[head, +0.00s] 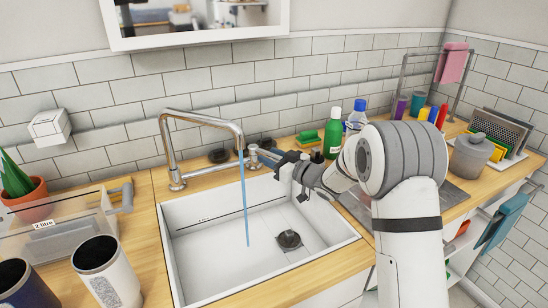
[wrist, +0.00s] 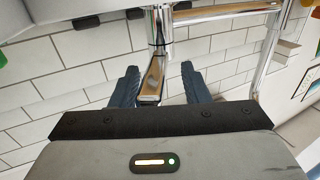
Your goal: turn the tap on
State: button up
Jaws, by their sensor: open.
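The chrome tap (head: 205,115) stands at the back of the white sink, its spout arching over the basin. A thin blue stream of water (head: 245,205) falls from the spout into the sink. The tap's lever (head: 268,153) sticks out from the body on the right; in the wrist view the chrome lever (wrist: 152,78) lies between the two fingers. My gripper (head: 284,165) is open at the lever, and its dark fingers show on either side of it in the wrist view (wrist: 160,75), with gaps visible. Whether a finger touches the lever is not clear.
The sink (head: 200,250) has a dark drain (head: 289,240). A green bottle (head: 333,135) and a blue-capped bottle (head: 357,118) stand behind my arm. A clear box (head: 75,225), cups (head: 105,272) and a potted plant (head: 20,190) are at left. The basin interior is open.

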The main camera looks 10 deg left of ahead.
aim_at(273, 155)
notch_tip(273, 155, up, 10)
dwell(0.5)
jog(key=shift+d+p, duration=0.1)
jog(key=shift+p, duration=0.2)
jog(key=d+r+m+t+h+p, duration=0.1)
jog(key=d+r+m+t+h, duration=0.1)
jog(key=d+h, duration=0.25)
jog(key=d+r+m+t+h, duration=0.2)
jog(key=d+m+h, duration=0.1)
jog(key=d, duration=0.3)
jog(key=s+d+f+m+g+h+p, duration=0.1)
jog(key=s+d+m+h, duration=0.1)
jog(key=s+d+h, duration=0.3)
jog(key=s+d+m+h+p, duration=0.15)
jog(key=s+d, duration=0.25)
jog(key=d, duration=0.4)
jog(key=s+d+f+m+g, duration=0.1)
jog(key=s+d+f+g, duration=0.2)
jog(key=s, duration=1.2)
jog(key=s+d+f+m+g+h+p, duration=0.1)
jog(key=s+g, duration=0.5)
jog(key=s, duration=0.9)
notch_tip(273, 155, down, 4)
jog(key=shift+d+r+m+g, duration=0.3)
jog(key=shift+d+m, duration=0.35)
jog(key=shift+d, duration=0.5)
jog(key=shift+c, duration=0.6)
